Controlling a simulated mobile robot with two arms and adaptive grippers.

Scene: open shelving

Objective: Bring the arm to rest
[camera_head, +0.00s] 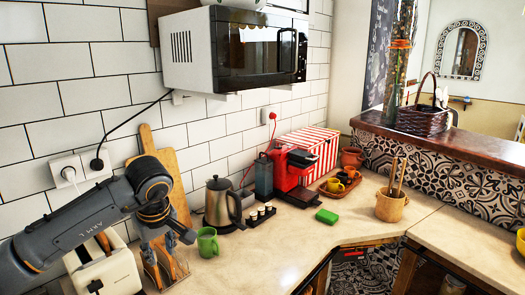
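My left arm (75,235) comes in from the left edge, with its wrist bent downward over the counter. My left gripper (165,262) points down beside the white toaster (108,268). It is small and dark, and brown and bluish parts overlap around it, so I cannot tell whether its fingers are open or shut. No held object can be made out. My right gripper is not in view.
A green mug (208,242), a kettle (218,205) and a red coffee machine (285,175) stand right of the gripper. A cutting board (168,165) leans on the wall behind. A microwave (235,50) hangs above. The front counter (270,255) is clear.

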